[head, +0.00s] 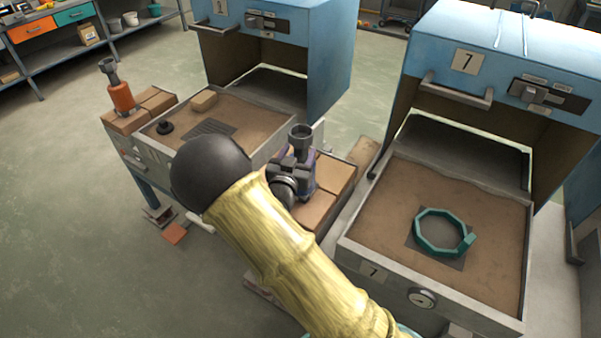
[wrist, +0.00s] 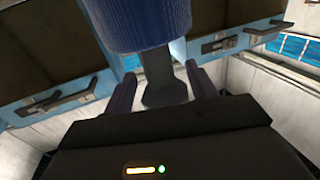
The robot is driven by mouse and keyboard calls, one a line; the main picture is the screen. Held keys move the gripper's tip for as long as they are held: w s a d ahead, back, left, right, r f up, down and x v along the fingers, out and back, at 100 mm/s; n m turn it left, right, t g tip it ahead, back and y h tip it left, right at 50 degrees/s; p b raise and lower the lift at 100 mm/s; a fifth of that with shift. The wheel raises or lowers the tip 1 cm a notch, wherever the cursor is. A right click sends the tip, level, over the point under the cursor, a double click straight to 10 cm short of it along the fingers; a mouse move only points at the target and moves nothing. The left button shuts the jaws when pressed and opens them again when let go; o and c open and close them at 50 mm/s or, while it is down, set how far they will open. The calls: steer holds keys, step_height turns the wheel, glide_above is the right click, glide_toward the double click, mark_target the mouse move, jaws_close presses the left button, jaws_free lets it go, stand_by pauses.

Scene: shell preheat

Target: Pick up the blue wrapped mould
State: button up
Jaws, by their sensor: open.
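The blue wrapped mould stands on the brown blocks between the two furnaces. In the head view its dark grey cup (head: 301,137) shows above my gripper (head: 297,168), which hides most of its body. In the wrist view the blue mould (wrist: 140,22) fills the top centre, with its dark grey neck and flared cup (wrist: 163,85) reaching down the picture. My gripper (wrist: 161,72) is open. Its two purple fingers lie on either side of the neck and cup, with gaps visible in the wrist view. Whether either finger touches it cannot be told.
Furnace 7 (head: 500,55) stands at the right, its sand tray (head: 375,215) holding a teal ring (head: 443,234). Another furnace (head: 330,50) is behind, with a tray (head: 255,115) holding a small block. An orange mould (head: 122,97) stands on blocks at the left. Open floor lies left.

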steer(key=shift+x, duration=1.85)
jaws_close()
